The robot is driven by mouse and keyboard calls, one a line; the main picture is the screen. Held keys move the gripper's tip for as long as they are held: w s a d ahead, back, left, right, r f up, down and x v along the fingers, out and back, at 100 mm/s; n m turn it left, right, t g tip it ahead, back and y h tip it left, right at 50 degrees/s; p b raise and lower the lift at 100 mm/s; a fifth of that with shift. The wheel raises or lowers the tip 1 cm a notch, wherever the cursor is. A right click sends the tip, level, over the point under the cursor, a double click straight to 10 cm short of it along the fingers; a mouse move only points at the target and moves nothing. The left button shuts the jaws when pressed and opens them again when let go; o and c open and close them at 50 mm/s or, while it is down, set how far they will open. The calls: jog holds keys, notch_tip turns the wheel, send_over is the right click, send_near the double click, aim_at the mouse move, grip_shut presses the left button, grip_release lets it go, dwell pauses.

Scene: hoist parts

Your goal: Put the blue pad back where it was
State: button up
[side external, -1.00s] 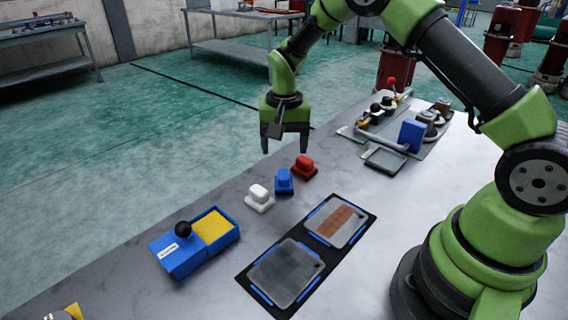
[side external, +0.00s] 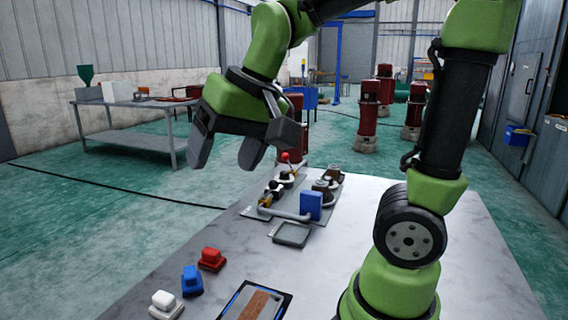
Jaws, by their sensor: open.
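The blue pad (side external: 192,281), a small block with a raised grip, sits on the grey table. It stands in a short row between the white pad (side external: 165,305) and the red pad (side external: 211,259), apart from both. My gripper (side external: 226,157) is open and empty. It is high in the air, well above the table, and shows above and beyond the pads in the picture. A dark-framed plate with a brown strip (side external: 258,304) lies right of the pads, cut off by the bottom edge.
Farther back on the table (side external: 345,256) are a small grey tray (side external: 291,235), an upright blue block (side external: 311,204) and a plate with several knobs and fittings (side external: 290,190). The table's left edge runs beside the pads. Bare table lies between the pads and the grey tray.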

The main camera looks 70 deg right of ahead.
jog(key=s+a+n+t, duration=0.1)
jog(key=s+t, duration=0.1)
jog(key=s, duration=0.7)
jog(key=shift+a+n+y, duration=0.2)
jog(key=shift+n+y, duration=0.2)
jog(key=shift+c, duration=0.2)
dwell(0.4)
